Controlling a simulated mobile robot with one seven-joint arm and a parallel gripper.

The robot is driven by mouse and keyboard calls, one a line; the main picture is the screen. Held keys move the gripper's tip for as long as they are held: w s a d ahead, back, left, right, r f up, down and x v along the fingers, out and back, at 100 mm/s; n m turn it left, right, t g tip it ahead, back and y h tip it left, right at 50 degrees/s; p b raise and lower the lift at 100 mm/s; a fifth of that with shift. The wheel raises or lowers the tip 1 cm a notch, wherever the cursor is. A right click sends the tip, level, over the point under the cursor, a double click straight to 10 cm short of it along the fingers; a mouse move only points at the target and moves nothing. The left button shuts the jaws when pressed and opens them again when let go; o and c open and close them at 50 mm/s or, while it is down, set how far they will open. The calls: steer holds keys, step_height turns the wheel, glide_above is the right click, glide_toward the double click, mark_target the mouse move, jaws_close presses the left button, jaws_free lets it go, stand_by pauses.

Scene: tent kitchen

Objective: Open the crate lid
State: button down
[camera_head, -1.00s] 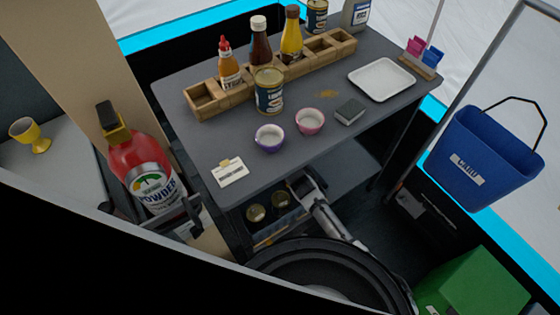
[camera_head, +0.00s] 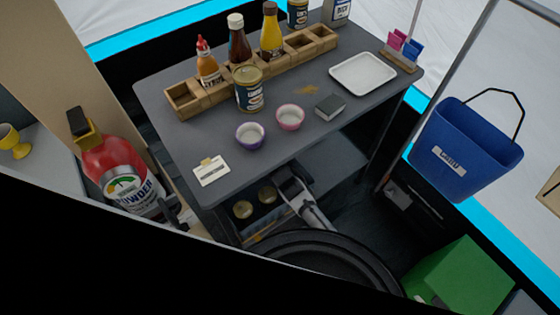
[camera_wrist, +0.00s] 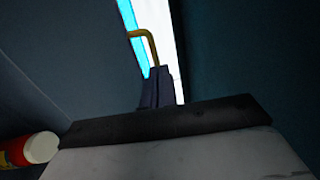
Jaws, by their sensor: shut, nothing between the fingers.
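A dark crate (camera_head: 258,223) stands low under the near edge of the grey table, with two round can tops (camera_head: 243,209) showing inside its near part. No lid can be made out for certain. My arm reaches down beside it, and my gripper (camera_head: 287,182) is at the crate's right side, partly under the table edge. It is shut and holds nothing. Whether it touches the crate cannot be told. In the wrist view, a yellow bent handle (camera_wrist: 145,38) rises beyond a dark bar and a pale mottled surface close to the camera.
The table (camera_head: 320,160) above carries bottles in a wooden rack (camera_head: 290,60), a can, two small bowls and a white tray (camera_head: 363,73). A red extinguisher-like bottle (camera_head: 112,165) stands left. A blue bucket (camera_head: 465,150) hangs right, above a green box (camera_head: 460,272).

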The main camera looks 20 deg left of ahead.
steer(key=r+b+v, duration=0.1)
steer(key=b+v, duration=0.1)
steer(key=v, duration=0.8)
steer(key=shift+s+d, duration=0.3)
